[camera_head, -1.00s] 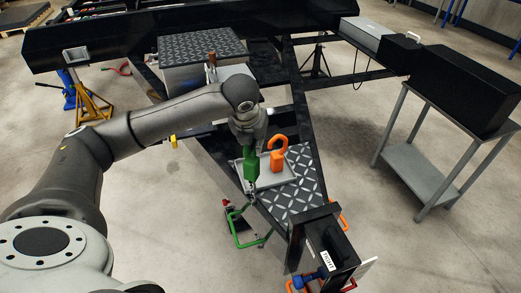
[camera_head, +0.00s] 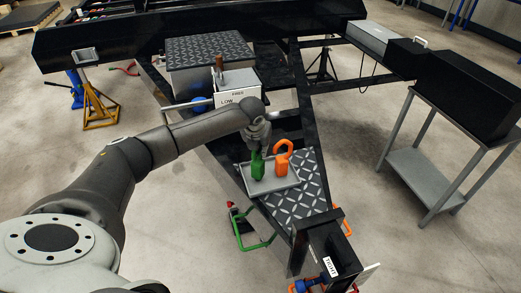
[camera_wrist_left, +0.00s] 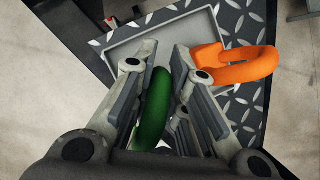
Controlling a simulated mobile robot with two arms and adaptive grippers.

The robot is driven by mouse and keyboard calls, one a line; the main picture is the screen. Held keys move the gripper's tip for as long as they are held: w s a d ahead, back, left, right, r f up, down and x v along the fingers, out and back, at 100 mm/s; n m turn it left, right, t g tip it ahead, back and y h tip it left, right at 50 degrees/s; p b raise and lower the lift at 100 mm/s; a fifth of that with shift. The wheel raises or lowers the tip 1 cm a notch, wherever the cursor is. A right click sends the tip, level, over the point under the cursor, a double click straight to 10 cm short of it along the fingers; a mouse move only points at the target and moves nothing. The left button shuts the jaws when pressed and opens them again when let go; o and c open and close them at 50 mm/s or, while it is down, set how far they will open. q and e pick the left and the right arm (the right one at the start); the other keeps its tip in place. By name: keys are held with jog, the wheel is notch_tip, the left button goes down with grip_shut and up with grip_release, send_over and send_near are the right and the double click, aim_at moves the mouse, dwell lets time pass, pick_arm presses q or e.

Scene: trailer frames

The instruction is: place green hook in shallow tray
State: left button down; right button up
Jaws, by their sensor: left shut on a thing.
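The green hook (camera_head: 258,168) is upright in my left gripper (camera_head: 257,148), over the left part of the shallow grey tray (camera_head: 281,187). I cannot tell whether its lower end touches the tray floor. In the left wrist view the green hook (camera_wrist_left: 154,106) is a curved green loop between the two fingers of the left gripper (camera_wrist_left: 161,66), and the tray (camera_wrist_left: 160,36) lies beyond the fingertips. An orange hook (camera_head: 278,166) appears to stand in the tray's right part; it also shows in the left wrist view (camera_wrist_left: 235,66). My right gripper is not in view.
The tray rests on a diamond-plate surface (camera_head: 300,204) of the black trailer frame. A green-handled tool (camera_head: 252,245) hangs at its left side. A box marked LOW and FREE (camera_head: 238,103) stands behind. A grey stand (camera_head: 425,174) with a black box is at right.

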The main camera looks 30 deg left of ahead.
pick_arm(q)
jog(key=shift+f, duration=0.8)
jog(key=c, duration=1.5)
grip_release()
jog(key=shift+o, duration=0.2)
jog(key=v, duration=1.2)
jog(key=shift+b, duration=0.3)
jog(key=shift+s+f, duration=0.1)
jog(key=shift+s, duration=0.05)
